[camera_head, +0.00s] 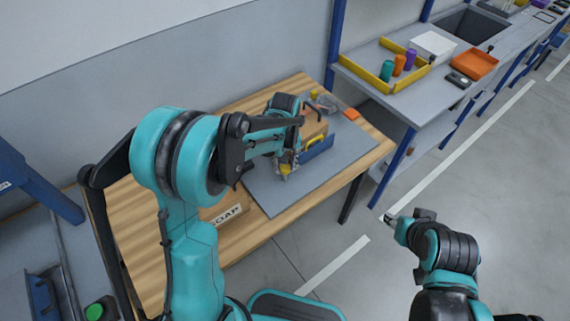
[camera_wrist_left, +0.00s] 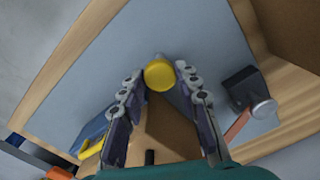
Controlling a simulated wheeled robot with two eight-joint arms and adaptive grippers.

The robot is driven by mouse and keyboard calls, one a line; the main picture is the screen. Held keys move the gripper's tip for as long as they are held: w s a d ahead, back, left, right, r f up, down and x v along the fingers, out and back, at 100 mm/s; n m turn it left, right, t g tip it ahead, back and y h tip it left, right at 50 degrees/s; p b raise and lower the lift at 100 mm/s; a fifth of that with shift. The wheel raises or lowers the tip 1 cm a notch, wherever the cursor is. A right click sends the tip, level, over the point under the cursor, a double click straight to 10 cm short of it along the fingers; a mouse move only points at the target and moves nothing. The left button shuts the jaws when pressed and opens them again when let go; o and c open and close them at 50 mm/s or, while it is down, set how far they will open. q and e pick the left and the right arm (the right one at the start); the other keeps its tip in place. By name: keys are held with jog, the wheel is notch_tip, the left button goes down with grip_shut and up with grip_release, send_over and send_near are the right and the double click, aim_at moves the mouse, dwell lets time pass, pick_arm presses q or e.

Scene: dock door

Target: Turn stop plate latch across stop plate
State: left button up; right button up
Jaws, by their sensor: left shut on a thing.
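A yellow round knob (camera_wrist_left: 158,74) sits between the fingertips of my left gripper (camera_wrist_left: 160,82) in the left wrist view; it looks like the latch's grip, but the latch body is hidden. In the head view my left gripper (camera_head: 287,166) is low over the grey board, with a little yellow showing at its tips. A blue upright plate (camera_head: 318,148), perhaps the stop plate, stands just right of it with a yellow handle (camera_head: 316,141). The plate also shows at the left in the wrist view (camera_wrist_left: 93,132). My right gripper (camera_head: 393,218) is over the floor, away from the table; its fingers are too small to read.
The grey board (camera_head: 262,197) lies on a wooden table (camera_head: 258,230). A brown block (camera_head: 313,124) stands behind the blue plate. A black clamp-like part (camera_wrist_left: 241,86) with a silver end is right of my fingers in the wrist view. The board's front right is clear.

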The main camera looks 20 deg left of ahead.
aim_at(285, 167)
pick_arm(q)
jog(key=shift+n, duration=0.6)
jog(key=o, duration=1.2)
jog(key=shift+c, duration=0.2)
notch_tip(285, 167, up, 12)
